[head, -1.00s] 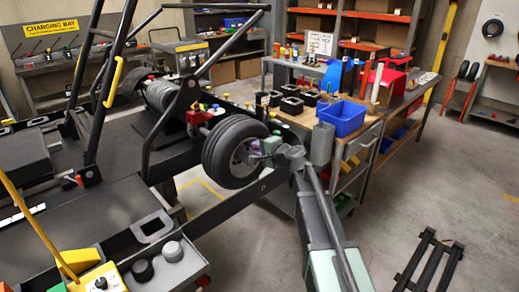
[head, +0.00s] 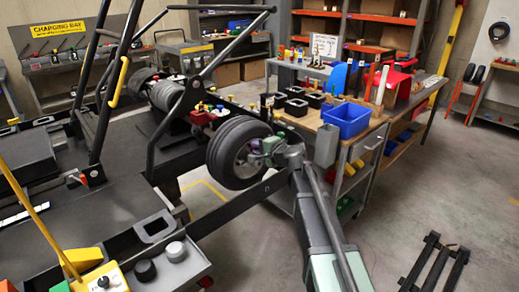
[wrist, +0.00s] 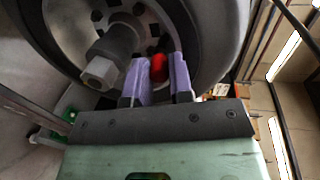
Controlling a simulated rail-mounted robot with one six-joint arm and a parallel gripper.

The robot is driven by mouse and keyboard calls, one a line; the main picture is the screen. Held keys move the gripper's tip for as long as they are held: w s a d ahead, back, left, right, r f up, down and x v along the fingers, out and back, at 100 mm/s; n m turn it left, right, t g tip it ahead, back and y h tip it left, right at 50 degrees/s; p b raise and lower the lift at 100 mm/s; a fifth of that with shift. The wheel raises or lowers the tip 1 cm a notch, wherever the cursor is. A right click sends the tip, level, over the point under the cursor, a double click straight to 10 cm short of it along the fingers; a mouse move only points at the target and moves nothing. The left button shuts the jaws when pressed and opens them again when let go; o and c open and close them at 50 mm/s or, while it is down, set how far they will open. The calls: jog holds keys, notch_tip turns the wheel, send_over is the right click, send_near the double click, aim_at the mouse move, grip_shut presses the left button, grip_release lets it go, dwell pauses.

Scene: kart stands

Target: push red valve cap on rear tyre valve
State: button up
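The rear tyre (head: 226,152) is a black wheel with a grey rim on the kart; its rim (wrist: 72,22) fills the upper wrist view. My gripper (head: 262,152) is in front of the rim in the head view. In the wrist view my gripper (wrist: 160,72) has two lilac fingers, closed around the red valve cap (wrist: 158,67), which shows between their tips. A dark hub with a hex end (wrist: 102,70) sticks out left of the fingers. I cannot make out the tyre valve or whether the cap touches it; the fingers and cap cover that area.
A workbench with a blue bin (head: 346,120) and black holders stands behind and right of the wheel. The kart's black frame bars (head: 235,207) run below the wheel. A black stand (head: 433,262) is on the floor at lower right. Open floor lies between.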

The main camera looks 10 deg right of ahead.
jog(key=o, duration=0.4)
jog(key=shift+o, duration=0.2)
jog(key=p+v, duration=0.2)
jog(key=v, duration=0.9)
jog(key=s+a+f+n+g+h+p, duration=0.25)
jog(key=s+f+n+g, duration=0.55)
jog(key=s, duration=0.4)
jog(key=s+a+n+g+h+p, duration=0.1)
jog(key=s+n+g+h+p, duration=0.2)
jog(key=s, duration=1)
jog(key=shift+s+a+f+n+g+h, duration=0.15)
jog(key=shift+s+a+n+g+h, duration=0.15)
jog(key=shift+g+h, duration=0.95)
